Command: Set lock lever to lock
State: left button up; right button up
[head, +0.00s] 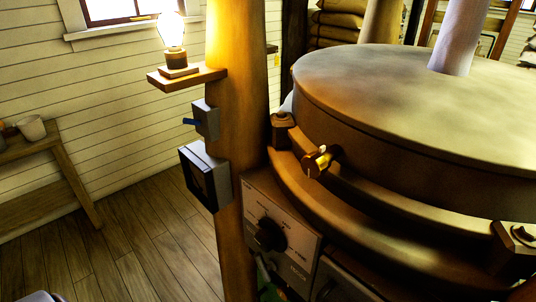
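No part in view is clearly marked as the lock lever. A small grey box (206,119) on the wooden post has a short blue lever (189,122) sticking out to the left. A brass fitting (318,161) with a dark knob sits on the rim band of the round millstone casing (420,110). Neither of my grippers shows in the head view.
A dark framed box (205,176) hangs on the wooden post (236,70), below a shelf with a lit lamp (173,45). A wooden table (40,142) with a cup stands at left. The plank floor (120,240) between table and post is clear.

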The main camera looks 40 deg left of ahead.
aim_at(265, 270)
jog(key=j+u, duration=0.1)
jog(key=u, duration=1)
jog(key=j, duration=0.7)
jog(key=i+j+u, duration=0.15)
jog(key=j, duration=0.6)
